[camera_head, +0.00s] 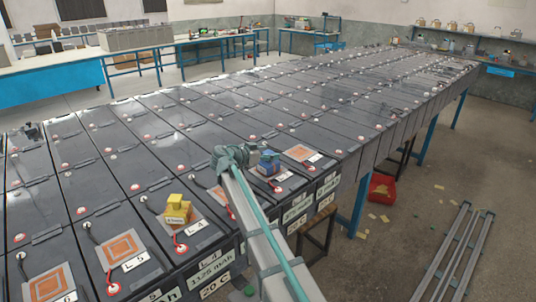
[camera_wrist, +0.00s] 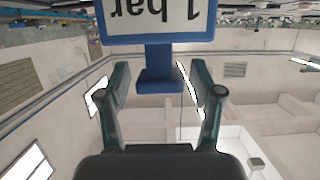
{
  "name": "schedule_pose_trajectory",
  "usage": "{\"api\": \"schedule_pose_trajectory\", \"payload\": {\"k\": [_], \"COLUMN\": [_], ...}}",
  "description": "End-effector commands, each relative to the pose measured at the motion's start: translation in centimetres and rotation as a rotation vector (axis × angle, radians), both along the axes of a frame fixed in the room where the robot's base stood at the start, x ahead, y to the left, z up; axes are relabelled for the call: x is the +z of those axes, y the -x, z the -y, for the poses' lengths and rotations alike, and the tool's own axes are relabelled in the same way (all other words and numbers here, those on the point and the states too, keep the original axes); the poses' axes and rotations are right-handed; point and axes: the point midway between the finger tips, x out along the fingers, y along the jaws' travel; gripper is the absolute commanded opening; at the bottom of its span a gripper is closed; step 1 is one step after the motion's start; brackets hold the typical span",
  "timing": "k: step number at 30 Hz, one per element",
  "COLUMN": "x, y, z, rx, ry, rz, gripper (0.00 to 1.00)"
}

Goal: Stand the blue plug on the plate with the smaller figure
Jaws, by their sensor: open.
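The blue plug (camera_head: 268,164) stands upright, seemingly on or just above a battery top beside a small white label; its exact footing is hard to see. In the wrist view the plug (camera_wrist: 158,66) shows upside down, with a white "1 bar" sign. My gripper (camera_head: 235,154) is just left of it in the head view. In the wrist view my gripper (camera_wrist: 161,78) is open, with the plug's narrow blue end between the fingertips and gaps on both sides. Orange-squared plates include one marked L_5 (camera_head: 123,249) and a bare one (camera_head: 299,153) whose label is too small to read.
A yellow plug (camera_head: 177,209) stands on a plate near the label L_4. Another plate (camera_head: 49,287) lies at the front left, its label ending in 6. Cables and red terminals dot the battery rows. A red bin (camera_head: 381,189) stands on the floor at right.

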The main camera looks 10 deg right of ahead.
Motion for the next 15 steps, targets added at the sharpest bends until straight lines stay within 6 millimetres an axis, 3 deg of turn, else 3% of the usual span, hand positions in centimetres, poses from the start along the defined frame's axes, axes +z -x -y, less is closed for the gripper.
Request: {"api": "schedule_pose_trajectory", "payload": {"k": [5,15], "x": [0.3,1.9], "y": [0.2,3.5], "z": [-0.3,-5.3], "rx": [0.001,0.003], "ry": [0.0,-0.001], "rz": [0.0,0.002], "gripper": [0.65,0.65]}}
